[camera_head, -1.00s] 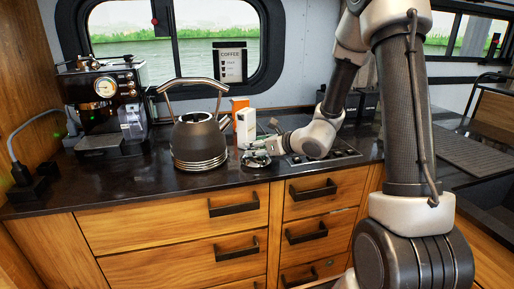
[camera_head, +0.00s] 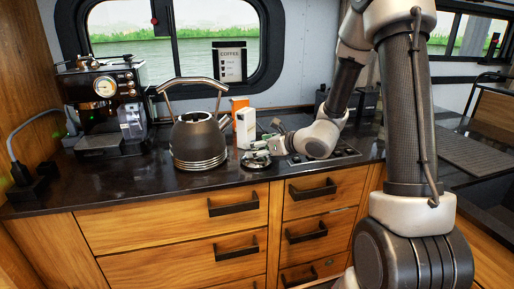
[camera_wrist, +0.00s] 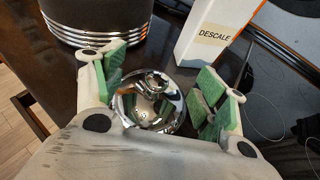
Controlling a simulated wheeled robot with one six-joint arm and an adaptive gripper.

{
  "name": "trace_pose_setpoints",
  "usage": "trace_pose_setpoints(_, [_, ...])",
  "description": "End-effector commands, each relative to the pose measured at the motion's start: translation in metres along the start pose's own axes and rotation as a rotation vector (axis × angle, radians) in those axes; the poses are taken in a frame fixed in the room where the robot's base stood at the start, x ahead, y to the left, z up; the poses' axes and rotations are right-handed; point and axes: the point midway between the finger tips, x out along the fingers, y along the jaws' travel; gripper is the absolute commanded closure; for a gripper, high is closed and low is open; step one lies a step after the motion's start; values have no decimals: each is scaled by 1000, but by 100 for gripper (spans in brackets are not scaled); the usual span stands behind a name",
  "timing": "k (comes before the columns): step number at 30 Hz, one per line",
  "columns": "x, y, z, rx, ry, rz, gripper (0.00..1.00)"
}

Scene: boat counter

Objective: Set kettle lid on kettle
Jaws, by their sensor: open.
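The kettle (camera_head: 198,143) stands upright on the dark counter, dark-bodied with a raised silver handle, and its top opening shows no lid. Its lower body with silver rings also shows in the wrist view (camera_wrist: 95,22). The shiny chrome kettle lid (camera_head: 256,160) lies on the counter just right of the kettle, knob up. In the wrist view the lid (camera_wrist: 152,108) sits between the green-padded fingers of my gripper (camera_wrist: 158,88). My gripper is open around the lid, with a gap visible on each side; the lid's near edge is partly hidden by the gripper body.
A white box marked DESCALE (camera_wrist: 212,35) stands just beyond the lid, close to my right finger. A coffee machine (camera_head: 103,103) stands left of the kettle. The stove (camera_head: 340,155) lies to the right under my arm.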

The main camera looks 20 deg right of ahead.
Motion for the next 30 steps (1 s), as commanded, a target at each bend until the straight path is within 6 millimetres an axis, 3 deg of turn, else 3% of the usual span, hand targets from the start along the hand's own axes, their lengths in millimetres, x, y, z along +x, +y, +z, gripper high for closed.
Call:
trace_pose_setpoints(12, [-89,-1,1,0,-2,-4,28])
trace_pose_setpoints(22, [-110,4,1,-19,2,11,28])
trace_pose_setpoints(26, [-126,40,8,-222,22,125,28])
trace_pose_setpoints(30, [-177,106,1,-738,78,384,28])
